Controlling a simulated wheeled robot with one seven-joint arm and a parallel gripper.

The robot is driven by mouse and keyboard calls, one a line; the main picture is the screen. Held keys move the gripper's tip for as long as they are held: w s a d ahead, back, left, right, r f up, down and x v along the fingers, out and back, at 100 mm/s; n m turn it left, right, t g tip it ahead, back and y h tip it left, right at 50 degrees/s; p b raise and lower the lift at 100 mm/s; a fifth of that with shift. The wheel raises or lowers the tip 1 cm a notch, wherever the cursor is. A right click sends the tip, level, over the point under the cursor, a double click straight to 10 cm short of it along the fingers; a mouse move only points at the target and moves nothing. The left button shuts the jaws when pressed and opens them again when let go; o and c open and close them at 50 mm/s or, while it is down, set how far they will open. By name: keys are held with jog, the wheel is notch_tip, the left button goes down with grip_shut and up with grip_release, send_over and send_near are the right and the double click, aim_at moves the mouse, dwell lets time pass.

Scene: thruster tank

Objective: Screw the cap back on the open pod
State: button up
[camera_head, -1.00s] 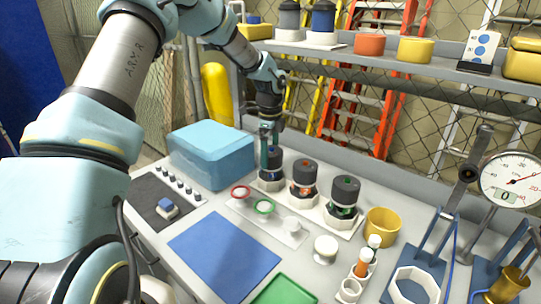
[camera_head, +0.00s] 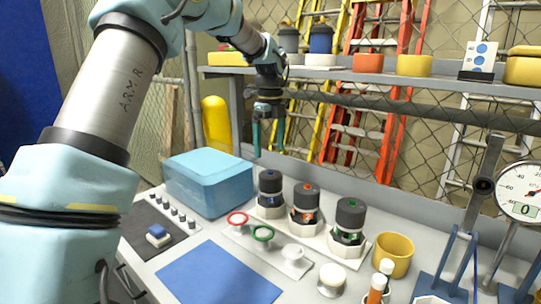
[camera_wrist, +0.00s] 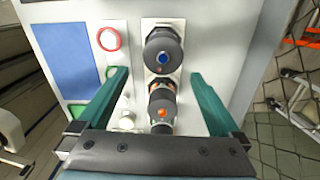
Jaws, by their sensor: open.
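Three dark-capped pods stand in a row on a white base strip (camera_head: 325,243): the blue-dot pod (camera_head: 270,190), the orange-dot pod (camera_head: 305,205) and the green-dot pod (camera_head: 348,222). All three show a dark cap on top; I cannot tell how tightly each is seated. My gripper (camera_head: 269,150) is open and empty, pointing down above the blue-dot pod, apart from it. In the wrist view, the blue-dot pod (camera_wrist: 163,52) and the orange-dot pod (camera_wrist: 161,105) lie between and below the spread green fingers.
A blue box (camera_head: 208,182) stands left, a yellow cup (camera_head: 393,254) right. A shelf (camera_head: 330,71) runs behind. The blue mat (camera_head: 218,275) is clear.

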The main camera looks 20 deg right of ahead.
aim_at(271, 172)
jog(key=shift+d+r+m+b, duration=0.1)
jog(key=shift+m+b, duration=0.15)
jog(key=shift+m, duration=0.35)
jog(key=shift+d+r+m+b, duration=0.1)
jog(key=shift+m+b, duration=0.1)
jog(key=shift+m, duration=0.4)
notch_tip(271, 172, down, 11)
jog(key=p, duration=0.2)
jog(key=shift+r+p, duration=0.2)
jog(key=shift+p, duration=0.1)
jog(key=shift+c, duration=0.2)
jog(key=c, duration=0.9)
jog(key=m+p, duration=0.2)
jog(key=m, duration=0.1)
jog(key=shift+w+r+m, duration=0.1)
jog(key=shift+m, duration=0.3)
jog(key=shift+m+p, duration=0.3)
jog(key=shift+m, duration=0.2)
jog(key=shift+m+p, duration=1.6)
jog(key=shift+m, duration=0.3)
